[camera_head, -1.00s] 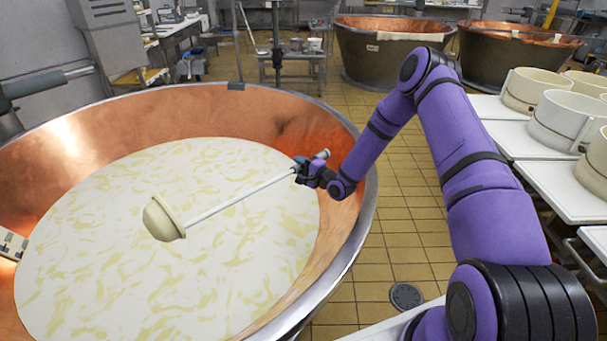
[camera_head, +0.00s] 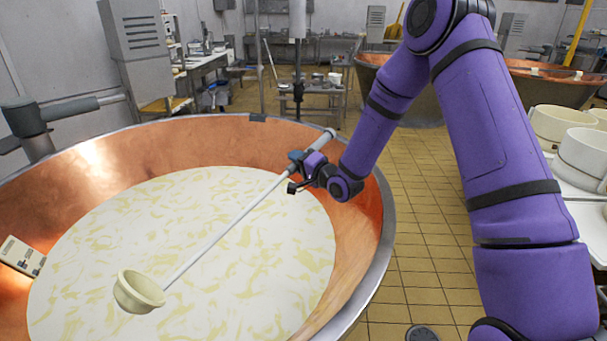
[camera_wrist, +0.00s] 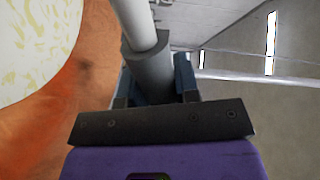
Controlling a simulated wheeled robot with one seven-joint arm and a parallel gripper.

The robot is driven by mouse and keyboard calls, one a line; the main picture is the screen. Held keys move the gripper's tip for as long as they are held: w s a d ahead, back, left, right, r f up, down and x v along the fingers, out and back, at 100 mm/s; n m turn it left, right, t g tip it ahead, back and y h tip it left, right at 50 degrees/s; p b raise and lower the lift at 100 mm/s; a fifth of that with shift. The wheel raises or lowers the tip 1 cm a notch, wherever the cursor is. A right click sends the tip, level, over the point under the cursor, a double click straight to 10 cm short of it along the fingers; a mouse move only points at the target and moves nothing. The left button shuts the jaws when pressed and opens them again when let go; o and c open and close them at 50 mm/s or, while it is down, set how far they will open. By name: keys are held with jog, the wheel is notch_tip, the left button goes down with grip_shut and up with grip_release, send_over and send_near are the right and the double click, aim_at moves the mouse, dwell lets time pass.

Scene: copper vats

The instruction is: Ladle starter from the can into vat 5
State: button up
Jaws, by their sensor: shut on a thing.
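My gripper (camera_head: 299,172) is shut on the handle of a ladle (camera_head: 138,291), over the right part of a big copper vat (camera_head: 215,133). The ladle has a cream bowl and a long pale handle slanting down to the left. Its bowl is mouth-up, slightly tilted, over the pale, yellow-streaked liquid (camera_head: 240,235); I cannot tell if it touches the surface. I see no clear liquid inside the bowl. In the wrist view my gripper's fingers (camera_wrist: 152,80) clasp the grey grip of the ladle (camera_wrist: 138,25). I cannot read a vat number. No starter can is recognisable.
A plate (camera_head: 20,256) hangs on the vat's left wall. White tubs (camera_head: 562,122) stand on a table at the right. More copper vats (camera_head: 545,80) stand behind my arm. Tiled floor (camera_head: 425,230) lies open right of the vat.

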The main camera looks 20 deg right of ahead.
jog(key=s+a+r+n, duration=0.3)
jog(key=a+r, duration=0.3)
jog(key=r, duration=0.8)
jog(key=s+a+r+n, duration=0.4)
jog(key=a+r+n, duration=0.1)
jog(key=r, duration=0.9)
jog(key=s+a+r+n, duration=0.3)
jog(key=a+r, duration=0.4)
jog(key=r, duration=0.6)
jog(key=shift+s+r+n, duration=0.25)
jog(key=shift+r+n, duration=0.15)
jog(key=shift+n, duration=0.1)
